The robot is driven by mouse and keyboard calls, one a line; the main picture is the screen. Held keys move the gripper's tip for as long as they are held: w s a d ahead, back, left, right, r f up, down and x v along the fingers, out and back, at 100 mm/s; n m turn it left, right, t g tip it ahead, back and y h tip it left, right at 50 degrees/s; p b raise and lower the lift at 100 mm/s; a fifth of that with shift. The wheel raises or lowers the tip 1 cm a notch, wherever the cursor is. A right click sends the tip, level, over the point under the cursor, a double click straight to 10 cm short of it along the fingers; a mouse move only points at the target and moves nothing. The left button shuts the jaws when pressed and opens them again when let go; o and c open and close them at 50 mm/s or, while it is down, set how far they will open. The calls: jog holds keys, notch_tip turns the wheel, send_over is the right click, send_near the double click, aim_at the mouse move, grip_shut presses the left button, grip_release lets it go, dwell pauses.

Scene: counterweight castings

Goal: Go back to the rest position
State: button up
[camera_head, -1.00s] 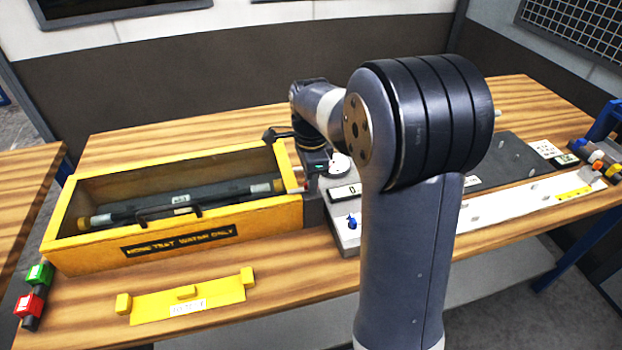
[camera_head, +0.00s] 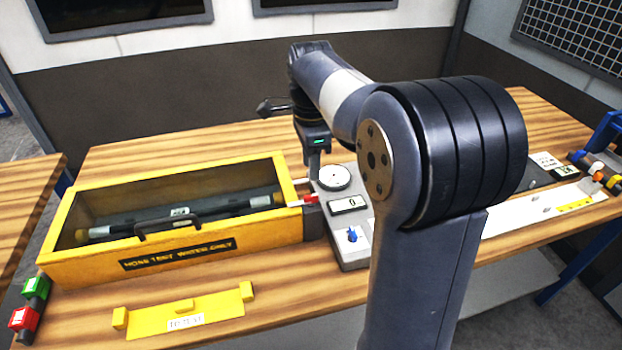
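My gripper (camera_head: 313,170) hangs from the end of my arm, above the left end of the grey test unit, close to the right end of the yellow box. A small green light shows on its body. Its fingers are small and seen edge-on, so I cannot tell whether they are open or shut. I see nothing clearly held in it. My arm is raised and bent, and its large elbow covers the right middle of the picture.
The yellow box (camera_head: 215,255) holds a dark hose with a handle. The grey unit has a round gauge (camera_head: 334,177), a display (camera_head: 348,204) and a blue knob (camera_head: 352,236). A yellow bracket (camera_head: 190,311) lies in front.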

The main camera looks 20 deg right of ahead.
aim_at(311, 195)
jog(key=shift+r, duration=0.95)
jog(key=shift+f, duration=0.15)
notch_tip(311, 195, down, 11)
jog(key=shift+r, duration=0.15)
jog(key=shift+n, duration=0.3)
jog(key=shift+r, duration=0.1)
